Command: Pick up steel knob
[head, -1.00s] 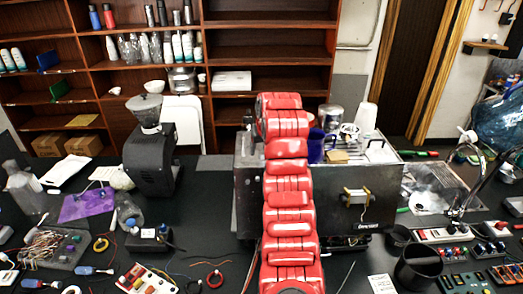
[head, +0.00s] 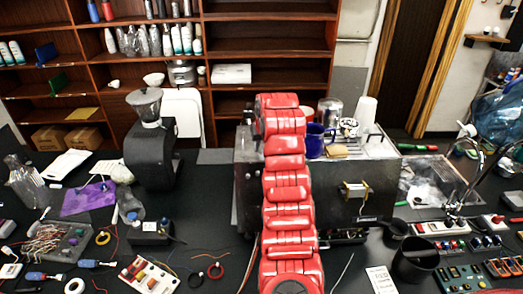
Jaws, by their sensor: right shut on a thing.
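The brewer, a steel box-shaped machine (head: 353,208), stands on the dark bench in the middle of the head view. My red right arm rises from the bottom edge and crosses in front of its left part. My right gripper (head: 249,118) is near the top left of the brewer, mostly hidden behind the end of the arm. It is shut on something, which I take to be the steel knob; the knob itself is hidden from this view. My left gripper is not in view.
A black grinder (head: 149,142) stands left of the brewer. A blue mug (head: 314,141) and cups stand on the brewer's top. A black container (head: 415,258) and switch panels are at right. Tools, wires and a purple cloth (head: 88,200) clutter the left bench.

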